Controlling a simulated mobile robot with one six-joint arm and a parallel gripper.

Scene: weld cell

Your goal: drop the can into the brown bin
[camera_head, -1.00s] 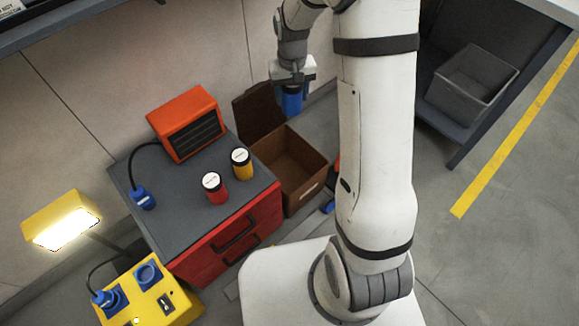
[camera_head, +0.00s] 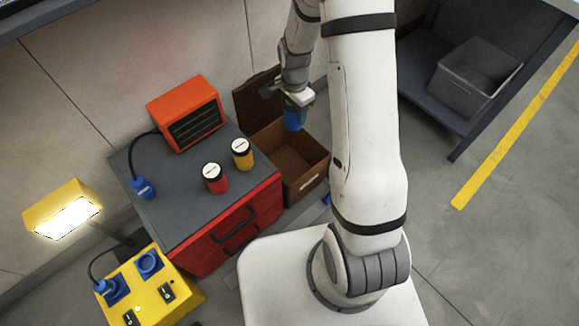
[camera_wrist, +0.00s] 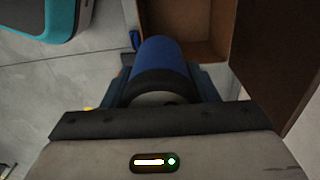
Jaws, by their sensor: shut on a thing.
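A blue can (camera_head: 295,119) is held in my gripper (camera_head: 294,108), whose jaws are shut on it. The brown bin (camera_head: 308,182) stands open on the floor beside the red cabinet, its lid (camera_head: 258,92) tilted up at the back. In the head view the can shows over the back part of the bin's opening. In the wrist view the can (camera_wrist: 163,62) sits between the fingers, and the bin's interior (camera_wrist: 195,45) shows beyond it, to the upper right. The can's lower end is in view; its height above the bin is hard to tell.
A red can (camera_head: 215,180) and a yellow can (camera_head: 242,155) stand on the red cabinet (camera_head: 225,240) with an orange heater (camera_head: 186,115). A grey bin (camera_head: 472,78) sits on a shelf at right. A yellow box (camera_head: 160,295) and lit lamp (camera_head: 62,212) are at left.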

